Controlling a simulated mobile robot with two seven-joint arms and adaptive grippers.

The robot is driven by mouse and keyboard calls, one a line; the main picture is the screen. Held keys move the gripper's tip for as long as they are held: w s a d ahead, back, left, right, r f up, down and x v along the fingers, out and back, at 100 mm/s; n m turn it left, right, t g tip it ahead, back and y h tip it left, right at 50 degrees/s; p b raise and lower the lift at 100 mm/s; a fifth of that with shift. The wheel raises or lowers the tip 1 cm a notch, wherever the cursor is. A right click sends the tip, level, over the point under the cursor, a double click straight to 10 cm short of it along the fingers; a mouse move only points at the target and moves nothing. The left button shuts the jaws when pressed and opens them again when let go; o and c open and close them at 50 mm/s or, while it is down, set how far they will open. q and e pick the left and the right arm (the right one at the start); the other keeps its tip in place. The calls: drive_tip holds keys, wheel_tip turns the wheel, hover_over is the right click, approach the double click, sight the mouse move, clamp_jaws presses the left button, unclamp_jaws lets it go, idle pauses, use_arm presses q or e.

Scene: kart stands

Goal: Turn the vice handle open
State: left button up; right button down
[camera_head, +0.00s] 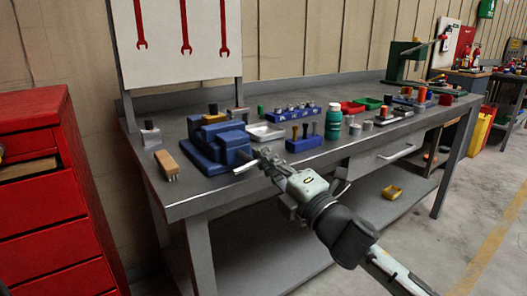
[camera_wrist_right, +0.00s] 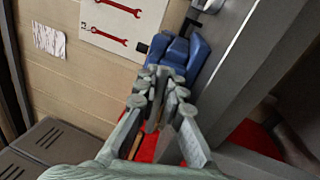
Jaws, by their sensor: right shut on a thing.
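The blue vice (camera_head: 212,145) sits on the grey workbench near its front edge, left of the middle. My right gripper (camera_head: 268,160) reaches in from the lower right to the front of the vice. Its fingers are closed at the vice's handle, which they mostly hide. In the right wrist view the vice (camera_wrist_right: 183,55) stands just beyond the closed fingertips (camera_wrist_right: 160,88). The handle's exact angle cannot be told. My left gripper is not in view.
A red drawer cabinet (camera_head: 50,200) stands at the left. Floor in front is open.

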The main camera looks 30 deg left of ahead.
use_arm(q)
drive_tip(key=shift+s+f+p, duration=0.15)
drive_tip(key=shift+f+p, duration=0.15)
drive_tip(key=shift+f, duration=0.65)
use_arm(e)
drive_tip(key=shift+f+m+t, duration=0.2)
drive_tip(key=shift+m+t, duration=0.1)
drive_tip(key=shift+m, duration=0.8)
drive_tip(key=c, duration=1.6)
unclamp_jaws()
drive_tip(key=v, duration=1.2)
drive_tip(key=shift+d+r, duration=0.1)
drive_tip(key=shift+r, duration=0.05)
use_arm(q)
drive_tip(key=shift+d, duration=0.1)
